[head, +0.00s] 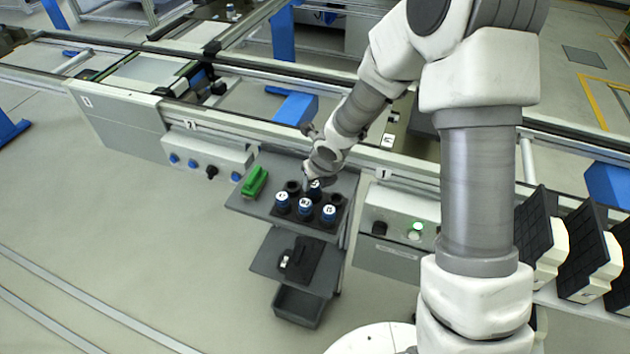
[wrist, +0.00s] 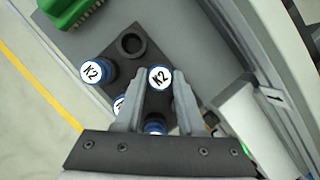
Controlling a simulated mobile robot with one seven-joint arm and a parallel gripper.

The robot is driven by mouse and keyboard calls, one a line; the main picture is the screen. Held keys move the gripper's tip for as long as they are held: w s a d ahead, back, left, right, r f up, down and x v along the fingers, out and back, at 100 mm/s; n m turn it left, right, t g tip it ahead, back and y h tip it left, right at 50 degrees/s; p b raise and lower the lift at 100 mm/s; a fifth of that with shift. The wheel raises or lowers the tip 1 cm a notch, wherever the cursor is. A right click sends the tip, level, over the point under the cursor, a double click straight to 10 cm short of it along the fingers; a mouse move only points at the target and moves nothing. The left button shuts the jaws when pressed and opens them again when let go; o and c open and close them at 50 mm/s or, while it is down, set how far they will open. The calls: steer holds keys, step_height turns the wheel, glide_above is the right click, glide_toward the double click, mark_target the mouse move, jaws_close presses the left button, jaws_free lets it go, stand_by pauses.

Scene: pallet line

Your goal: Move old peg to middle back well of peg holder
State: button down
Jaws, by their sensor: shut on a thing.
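The peg holder (head: 307,223) is a dark block on the top shelf of a small cart. The front row holds a left peg (head: 282,202), a middle peg (head: 305,208) and a right peg (head: 328,214). The left back well (wrist: 131,43) is empty. The right back well (head: 337,199) looks empty.
A green object (head: 255,182) lies left of the holder on the shelf. The conveyor (head: 235,116) runs close behind the cart. A control box with a lit green button (head: 415,232) is to the right. The lower shelf (head: 270,262) carries a dark item.

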stand_by(0.3)
jaws_free()
stand_by(0.4)
steer(key=shift+r+p, duration=3.45)
steer(key=shift+p, duration=0.1)
